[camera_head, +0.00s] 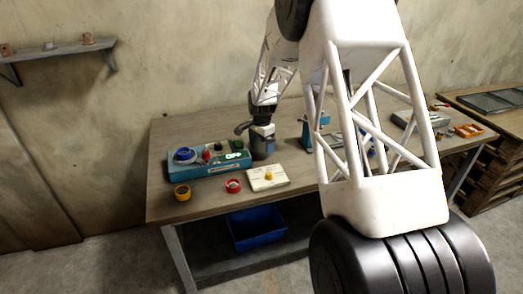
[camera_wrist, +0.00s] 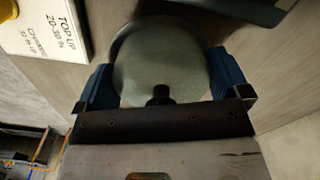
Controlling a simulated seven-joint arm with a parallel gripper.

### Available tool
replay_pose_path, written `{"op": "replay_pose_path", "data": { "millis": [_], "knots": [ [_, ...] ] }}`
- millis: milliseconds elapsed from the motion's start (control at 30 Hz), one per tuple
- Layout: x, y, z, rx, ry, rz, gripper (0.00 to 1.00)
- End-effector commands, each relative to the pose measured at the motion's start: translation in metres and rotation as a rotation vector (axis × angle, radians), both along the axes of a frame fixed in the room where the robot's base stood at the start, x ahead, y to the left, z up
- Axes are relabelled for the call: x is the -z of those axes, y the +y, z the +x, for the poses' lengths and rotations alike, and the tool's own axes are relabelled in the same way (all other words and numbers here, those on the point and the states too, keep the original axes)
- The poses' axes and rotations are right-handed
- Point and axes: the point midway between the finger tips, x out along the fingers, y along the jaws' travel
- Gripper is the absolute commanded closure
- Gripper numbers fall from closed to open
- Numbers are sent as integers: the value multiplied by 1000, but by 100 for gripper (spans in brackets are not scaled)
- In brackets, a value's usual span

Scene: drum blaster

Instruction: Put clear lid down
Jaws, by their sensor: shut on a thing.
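My gripper (camera_head: 262,143) is over the middle of the workbench, just behind the white card block. In the wrist view its two blue finger pads (camera_wrist: 163,84) press on opposite sides of a round, greenish-grey, see-through disc, which I take for the clear lid (camera_wrist: 160,55). A small black knob (camera_wrist: 161,95) shows at the disc's near edge; I cannot tell if it belongs to the lid. A dark curved rim shows at the disc's upper left. In the head view the lid is not clear, and I cannot tell whether it touches anything below.
A blue control box (camera_head: 205,170) stands left of my gripper. A yellow-rimmed cup (camera_head: 182,192), a red-rimmed cup (camera_head: 233,186) and a white labelled block (camera_head: 258,182) stand in front. My arm hides the bench's middle right.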

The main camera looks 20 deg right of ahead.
Motion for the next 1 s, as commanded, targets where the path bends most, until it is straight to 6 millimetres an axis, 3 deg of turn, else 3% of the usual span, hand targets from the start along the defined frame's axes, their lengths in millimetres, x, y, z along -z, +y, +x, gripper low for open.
{"op": "replay_pose_path", "data": {
  "millis": [433,800,1000],
  "knots": [
    [2,0,2,0,1,0,32],
    [33,0,2,0,1,0,32],
    [35,0,2,0,0,0,32]
  ]
}}
